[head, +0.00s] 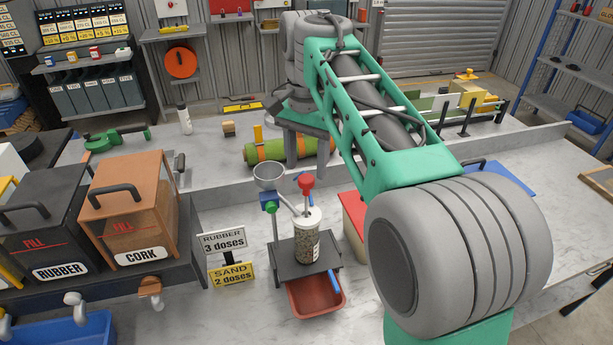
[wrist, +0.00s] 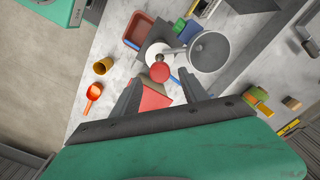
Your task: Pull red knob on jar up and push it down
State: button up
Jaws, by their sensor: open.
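The jar (head: 306,245) is clear with a white lid and speckled filling. It stands upright on a dark platform (head: 288,258). Its red knob (head: 306,183) sits on a thin rod above the lid. In the wrist view the red knob (wrist: 160,72) appears as a round disc in front of the white lid (wrist: 158,55). My gripper (wrist: 160,76) is open and empty, seen from behind its two dark fingers. The knob lies between the fingertips in that picture, but I cannot tell the distance to it. The head view does not show my fingers.
A metal funnel (head: 269,177) stands left of the jar, and a red tray (head: 314,297) sits below the platform. A red-topped box (head: 354,212) stands to the right. RUBBER (head: 60,225) and CORK (head: 130,215) bins are at left. An orange scoop (wrist: 93,92) and cup (wrist: 104,66) lie nearby.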

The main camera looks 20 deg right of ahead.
aim_at(307, 178)
notch_tip(307, 178, up, 3)
jog(key=shift+r, duration=0.15)
jog(key=shift+r, duration=0.1)
jog(key=shift+r+p, duration=0.3)
jog(key=shift+p, duration=0.95)
jog(key=shift+f+p, duration=0.1)
jog(key=shift+p, duration=0.65)
notch_tip(307, 178, down, 9)
jog(key=b, duration=0.8)
jog(key=shift+c, duration=0.4)
grip_shut()
